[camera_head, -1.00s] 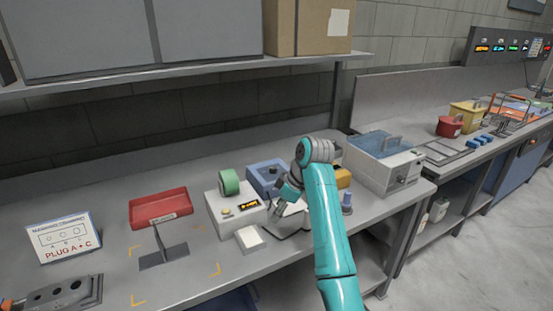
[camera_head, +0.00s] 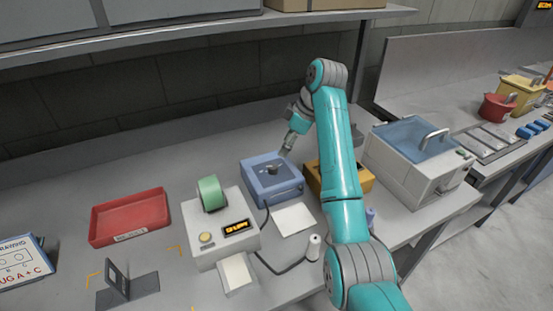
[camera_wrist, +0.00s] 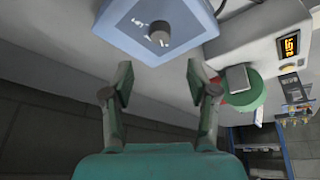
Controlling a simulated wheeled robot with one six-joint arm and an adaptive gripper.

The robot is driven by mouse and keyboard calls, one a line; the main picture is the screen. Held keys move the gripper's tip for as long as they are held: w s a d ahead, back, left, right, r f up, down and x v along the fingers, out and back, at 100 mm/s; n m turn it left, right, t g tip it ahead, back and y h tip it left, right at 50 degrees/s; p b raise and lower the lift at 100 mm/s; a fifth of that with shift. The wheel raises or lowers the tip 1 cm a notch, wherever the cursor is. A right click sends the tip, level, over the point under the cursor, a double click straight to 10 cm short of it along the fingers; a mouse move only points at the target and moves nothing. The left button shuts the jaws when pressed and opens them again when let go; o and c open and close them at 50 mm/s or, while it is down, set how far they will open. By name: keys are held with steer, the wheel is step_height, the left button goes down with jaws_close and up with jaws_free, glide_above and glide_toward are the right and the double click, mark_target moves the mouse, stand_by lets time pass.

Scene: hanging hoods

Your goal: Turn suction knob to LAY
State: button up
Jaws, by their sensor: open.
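The suction knob (camera_head: 272,170) is a small dark grey round knob on top of a blue box (camera_head: 259,193) in the middle of the bench. In the wrist view the knob (camera_wrist: 159,31) sits on the blue panel (camera_wrist: 132,46) at the top, with white lettering beside it that is too small to read surely. My gripper (camera_head: 284,152) is just behind and to the right of the knob in the head view, above the box. In the wrist view my gripper (camera_wrist: 160,78) is open and empty, its two fingers apart below the knob and not touching it.
A white device (camera_head: 215,244) with a green roll (camera_head: 211,193) and lit display stands left of the box. A yellow box (camera_head: 352,182) is close on the right, beside my arm. A red tray (camera_head: 129,217) lies left. A shelf (camera_head: 200,38) hangs above the bench.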

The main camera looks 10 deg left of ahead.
mark_target(274, 167)
steer(key=x, duration=1)
jaws_close()
